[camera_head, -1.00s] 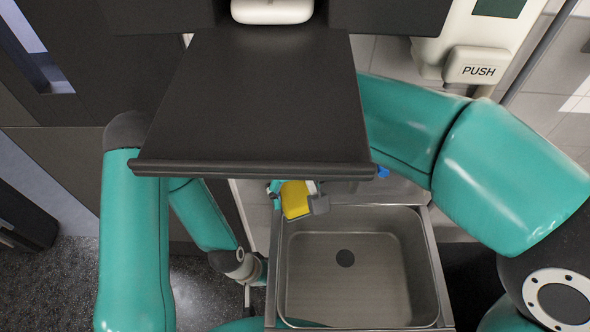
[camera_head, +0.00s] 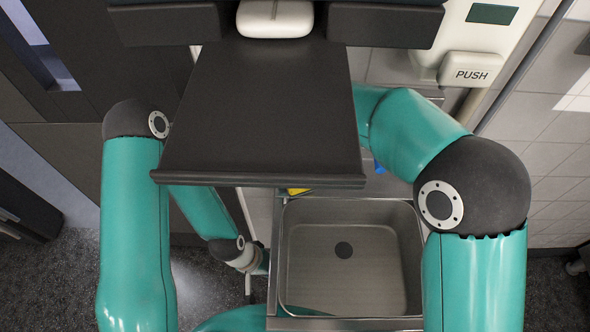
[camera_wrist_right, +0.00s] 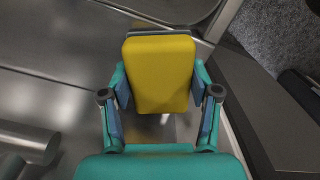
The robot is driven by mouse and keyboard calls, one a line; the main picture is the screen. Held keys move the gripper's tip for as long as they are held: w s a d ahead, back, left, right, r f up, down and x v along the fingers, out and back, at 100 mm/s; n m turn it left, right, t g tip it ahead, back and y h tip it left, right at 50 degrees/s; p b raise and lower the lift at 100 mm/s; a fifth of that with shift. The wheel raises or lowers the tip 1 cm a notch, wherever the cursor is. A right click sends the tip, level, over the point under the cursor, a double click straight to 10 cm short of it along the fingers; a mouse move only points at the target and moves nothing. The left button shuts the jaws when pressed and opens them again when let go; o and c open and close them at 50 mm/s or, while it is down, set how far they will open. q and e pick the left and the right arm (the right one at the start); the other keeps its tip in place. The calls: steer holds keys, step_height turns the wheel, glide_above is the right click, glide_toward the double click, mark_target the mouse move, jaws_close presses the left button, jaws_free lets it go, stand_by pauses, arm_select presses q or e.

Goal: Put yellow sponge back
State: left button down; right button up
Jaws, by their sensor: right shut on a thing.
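The yellow sponge (camera_wrist_right: 160,75) is between the fingers of my right gripper (camera_wrist_right: 160,93) in the right wrist view. The fingers press on its two sides, and a dark grey strip shows along its far edge. In the head view only a small bit of the sponge (camera_head: 297,191) shows, at the back left rim of the steel sink (camera_head: 350,280). The dark panel in front of the camera hides the rest of it and my right gripper there. My left arm hangs at the left of the sink, and its gripper does not show.
In the right wrist view, a steel surface (camera_wrist_right: 50,100) lies at the left, with a metal cylinder (camera_wrist_right: 28,140) on that side. A white dispenser marked PUSH (camera_head: 471,74) is on the tiled wall.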

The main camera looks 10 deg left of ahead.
steer(key=shift+w+f, duration=0.1)
steer(key=shift+w, duration=0.05)
steer(key=o, duration=1.1)
steer(key=shift+f, duration=0.1)
steer(key=shift+r, duration=3.9)
steer(key=shift+f, duration=0.1)
